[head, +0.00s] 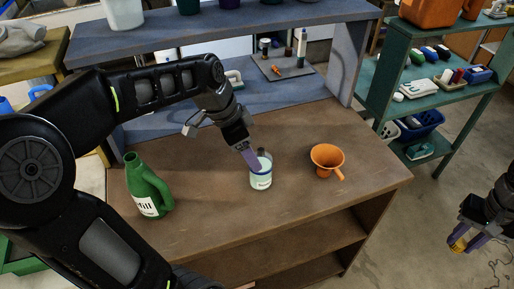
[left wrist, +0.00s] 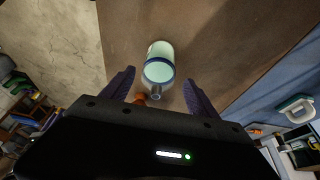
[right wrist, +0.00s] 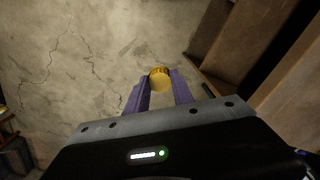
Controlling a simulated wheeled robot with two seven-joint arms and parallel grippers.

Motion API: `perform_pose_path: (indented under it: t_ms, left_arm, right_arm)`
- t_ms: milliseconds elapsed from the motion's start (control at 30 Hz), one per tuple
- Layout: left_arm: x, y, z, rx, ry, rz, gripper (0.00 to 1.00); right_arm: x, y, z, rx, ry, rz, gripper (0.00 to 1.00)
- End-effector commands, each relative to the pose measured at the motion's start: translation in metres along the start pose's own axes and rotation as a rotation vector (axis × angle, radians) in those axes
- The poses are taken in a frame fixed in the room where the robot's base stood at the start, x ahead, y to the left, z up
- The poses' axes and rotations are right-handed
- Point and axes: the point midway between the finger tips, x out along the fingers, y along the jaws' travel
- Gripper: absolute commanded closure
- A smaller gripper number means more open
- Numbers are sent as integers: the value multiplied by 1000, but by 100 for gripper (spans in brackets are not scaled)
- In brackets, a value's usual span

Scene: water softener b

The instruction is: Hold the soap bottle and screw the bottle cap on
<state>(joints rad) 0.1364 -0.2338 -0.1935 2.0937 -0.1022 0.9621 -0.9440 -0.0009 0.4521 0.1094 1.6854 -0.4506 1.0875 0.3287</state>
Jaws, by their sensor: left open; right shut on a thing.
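The soap bottle (head: 261,178), clear with pale green liquid and a label, stands upright on the brown workbench (head: 225,222). Its narrow neck has no cap on it. My left gripper (head: 252,160) is open, with its purple fingers close to the bottle's upper part. In the left wrist view the bottle (left wrist: 159,62) lies between and beyond the open fingers (left wrist: 160,88); contact cannot be told. My right gripper (head: 466,243) is off the bench at the far right, shut on the yellow bottle cap (head: 457,246). The cap (right wrist: 160,78) shows between its fingertips in the right wrist view.
An orange funnel (head: 327,158) stands right of the bottle, and a green refill jug (head: 147,187) stands at the left. A blue-grey shelf (head: 220,37) spans the back. A green rack (head: 440,105) is beyond the bench's right end. The bench front is clear.

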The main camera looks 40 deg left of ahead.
Motion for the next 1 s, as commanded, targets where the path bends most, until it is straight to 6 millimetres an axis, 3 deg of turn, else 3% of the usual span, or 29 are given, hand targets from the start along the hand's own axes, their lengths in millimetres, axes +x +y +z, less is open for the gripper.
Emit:
perform_pose_path:
  t_ms: [633,867,1000]
  left_arm:
    - [70,0,2,1,-1,1,31]
    - [79,0,0,0,0,0,31]
    - [78,0,0,0,0,0,42]
  right_arm:
    - [48,0,0,0,0,0,100]
    - [54,0,0,0,0,0,100]
    - [53,0,0,0,0,0,100]
